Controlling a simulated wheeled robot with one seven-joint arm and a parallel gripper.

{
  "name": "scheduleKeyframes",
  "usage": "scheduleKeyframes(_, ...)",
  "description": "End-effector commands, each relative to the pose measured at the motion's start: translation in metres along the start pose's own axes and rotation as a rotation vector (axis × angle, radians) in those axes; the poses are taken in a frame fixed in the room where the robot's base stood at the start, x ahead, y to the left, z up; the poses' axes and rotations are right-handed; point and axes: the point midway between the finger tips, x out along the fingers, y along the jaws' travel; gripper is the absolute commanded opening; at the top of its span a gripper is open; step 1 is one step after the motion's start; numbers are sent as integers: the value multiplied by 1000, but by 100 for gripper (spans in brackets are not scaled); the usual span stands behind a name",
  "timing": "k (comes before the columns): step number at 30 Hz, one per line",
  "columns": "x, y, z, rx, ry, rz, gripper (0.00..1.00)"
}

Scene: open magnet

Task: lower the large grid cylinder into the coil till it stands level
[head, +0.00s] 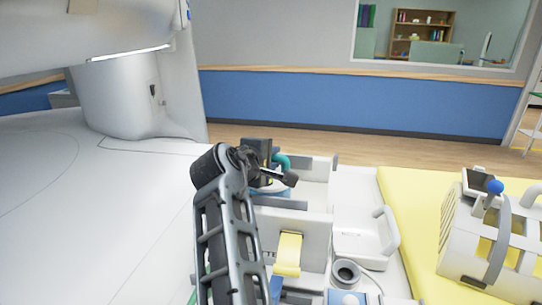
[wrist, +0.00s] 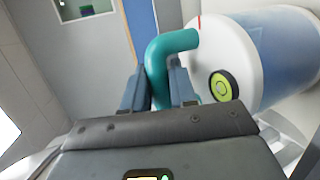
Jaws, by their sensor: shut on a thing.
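The large cylinder (wrist: 266,50) shows in the wrist view with a white end, a bluish body, a round yellow-green dial (wrist: 223,86) and a teal bent handle (wrist: 168,58). My gripper (wrist: 158,85) is shut on that handle, one finger on each side. In the head view, the teal handle (head: 283,161) shows beside my gripper (head: 268,172), over the white organiser; my arm hides most of the cylinder. I cannot tell whether it touches the organiser. The coil (head: 478,238), a white open frame with a grey band and blue knob, stands far right, apart from my gripper.
The white organiser (head: 318,222) has several compartments, with a yellow strip (head: 288,254) and a round grey-rimmed cup (head: 346,273). A white lidded box (head: 362,232) stands between it and the coil. The yellow pad (head: 405,192) is bare behind the coil. The white magnet housing (head: 110,100) fills the left.

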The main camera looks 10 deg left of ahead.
Motion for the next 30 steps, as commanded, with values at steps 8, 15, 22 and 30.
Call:
scheduleKeyframes(8, -1, 3, 0, 2, 1, 6, 0)
scheduleKeyframes(15, -1, 3, 0, 2, 1, 6, 0)
scheduleKeyframes(22, 0, 0, 0, 1, 0, 5, 0)
scheduleKeyframes(30, 1, -2, 0, 1, 0, 5, 0)
